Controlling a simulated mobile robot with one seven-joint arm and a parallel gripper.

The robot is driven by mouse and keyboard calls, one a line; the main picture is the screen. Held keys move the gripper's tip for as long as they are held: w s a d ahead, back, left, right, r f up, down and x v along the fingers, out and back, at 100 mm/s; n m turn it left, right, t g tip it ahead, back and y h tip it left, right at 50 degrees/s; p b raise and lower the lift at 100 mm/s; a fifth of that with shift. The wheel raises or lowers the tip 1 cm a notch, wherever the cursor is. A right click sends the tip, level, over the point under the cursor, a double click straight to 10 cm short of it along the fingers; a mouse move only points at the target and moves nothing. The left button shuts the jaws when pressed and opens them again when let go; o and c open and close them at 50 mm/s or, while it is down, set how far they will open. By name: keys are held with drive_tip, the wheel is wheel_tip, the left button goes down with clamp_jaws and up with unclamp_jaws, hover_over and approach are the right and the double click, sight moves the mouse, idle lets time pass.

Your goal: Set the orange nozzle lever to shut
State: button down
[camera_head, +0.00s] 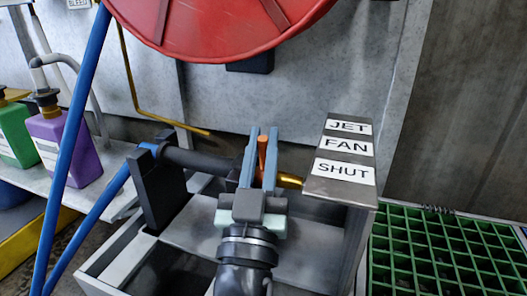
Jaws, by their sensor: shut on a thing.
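The orange nozzle lever (263,154) stands up from a dark nozzle barrel (200,160) that lies level, with a brass tip (289,180) at its right end. My gripper (263,135) reaches in from the front, its two blue fingers shut on the lever, one on each side. The lower part of the lever is hidden by my gripper. A grey label plate (325,190) to the right of the brass tip carries the words JET, FAN and SHUT from back to front. The lever is left of the plate; I cannot tell exactly which label it lines up with.
A black bracket (160,190) holds the barrel's left end, where a blue hose (100,212) joins. A red reel (220,22) hangs above. Green and purple bottles (67,150) stand on a shelf at left. A green grating (440,250) lies at the right.

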drive_tip(key=c, duration=0.8)
unclamp_jaws()
drive_tip(key=shift+c, duration=0.2)
drive_tip(key=b+v, duration=0.2)
drive_tip(key=v, duration=0.5)
drive_tip(key=shift+s+f, duration=0.15)
drive_tip(key=shift+s, duration=0.05)
